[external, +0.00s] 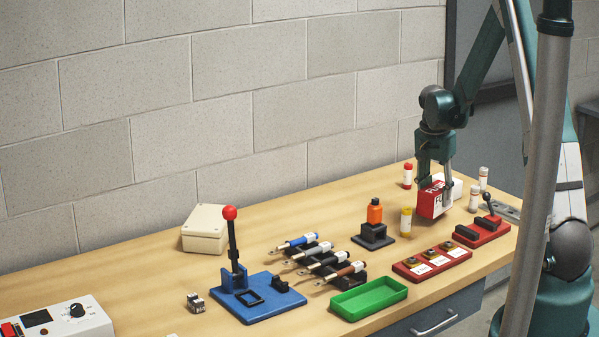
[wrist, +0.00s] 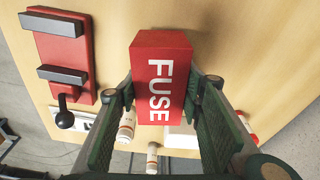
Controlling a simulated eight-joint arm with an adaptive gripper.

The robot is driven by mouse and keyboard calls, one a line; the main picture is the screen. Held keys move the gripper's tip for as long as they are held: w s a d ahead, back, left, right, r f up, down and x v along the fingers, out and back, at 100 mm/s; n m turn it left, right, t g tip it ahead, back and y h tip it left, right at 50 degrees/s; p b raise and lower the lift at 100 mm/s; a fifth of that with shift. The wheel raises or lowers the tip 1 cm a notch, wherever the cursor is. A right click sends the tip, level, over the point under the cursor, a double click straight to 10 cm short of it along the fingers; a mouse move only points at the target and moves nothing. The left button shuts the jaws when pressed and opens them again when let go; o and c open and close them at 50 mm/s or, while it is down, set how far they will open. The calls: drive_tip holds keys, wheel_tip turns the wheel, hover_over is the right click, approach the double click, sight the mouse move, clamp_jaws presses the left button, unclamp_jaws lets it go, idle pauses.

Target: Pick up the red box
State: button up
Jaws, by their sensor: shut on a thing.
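The red box (external: 431,201), with white FUSE lettering, is at the far right part of the table in the external view. In the wrist view the red box (wrist: 150,85) sits between the two fingers, with its lettered face towards the camera. My gripper (external: 434,187) points down from above and is shut on it, one finger on each side; it also shows in the wrist view (wrist: 165,88). I cannot tell whether the box's underside touches the table.
A white box (external: 457,187) is close behind the red box. White-labelled cylinders (external: 474,197) and a yellow one (external: 406,221) stand nearby. A red base with a black lever (external: 483,231) is to the right. A green tray (external: 368,298) and blue lever press (external: 257,298) are farther left.

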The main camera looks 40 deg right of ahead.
sight(438, 187)
drive_tip(key=shift+r, duration=3.6)
